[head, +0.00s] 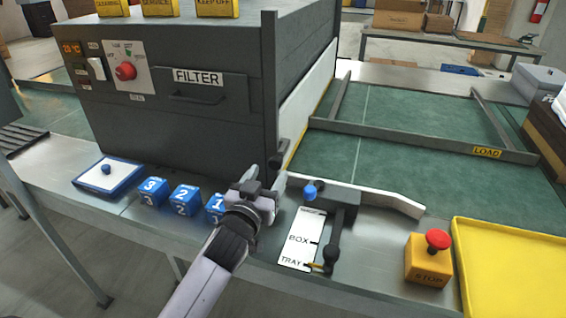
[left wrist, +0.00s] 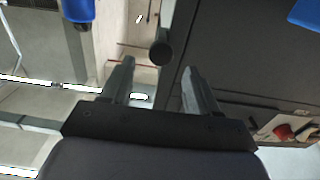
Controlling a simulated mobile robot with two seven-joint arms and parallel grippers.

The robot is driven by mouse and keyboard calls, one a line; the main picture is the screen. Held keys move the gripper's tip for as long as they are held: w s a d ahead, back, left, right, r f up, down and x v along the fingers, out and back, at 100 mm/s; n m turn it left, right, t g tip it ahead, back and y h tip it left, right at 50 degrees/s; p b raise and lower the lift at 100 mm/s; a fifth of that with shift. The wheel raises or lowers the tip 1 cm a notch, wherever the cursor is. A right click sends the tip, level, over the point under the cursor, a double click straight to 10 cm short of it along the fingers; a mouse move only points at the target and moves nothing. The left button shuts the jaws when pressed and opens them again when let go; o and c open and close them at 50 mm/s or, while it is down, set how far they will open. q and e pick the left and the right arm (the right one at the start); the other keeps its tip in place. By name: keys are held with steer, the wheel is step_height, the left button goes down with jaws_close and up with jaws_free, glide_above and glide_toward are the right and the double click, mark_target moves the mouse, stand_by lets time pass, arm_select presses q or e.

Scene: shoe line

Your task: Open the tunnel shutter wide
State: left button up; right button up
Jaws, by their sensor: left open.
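The tunnel (head: 190,70) is a dark grey box with a FILTER label. On its right side, a white panel (head: 310,85) with a yellow lower edge, apparently the shutter, covers the side facing the green belt and looks down. My left gripper (head: 266,178) is open at the tunnel's near right corner, by the panel's near end. In the left wrist view, a dark round bar end (left wrist: 161,50) shows between and beyond the open fingers (left wrist: 157,78); I cannot tell whether it belongs to the shutter. No contact with it is visible. My right gripper is not in view.
Blue numbered cubes (head: 184,199) stand left. The green belt (head: 400,110) carries a LOAD frame.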

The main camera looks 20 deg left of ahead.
mark_target(274, 164)
arm_select(q)
steer(key=shift+w, duration=3.15)
jaws_close()
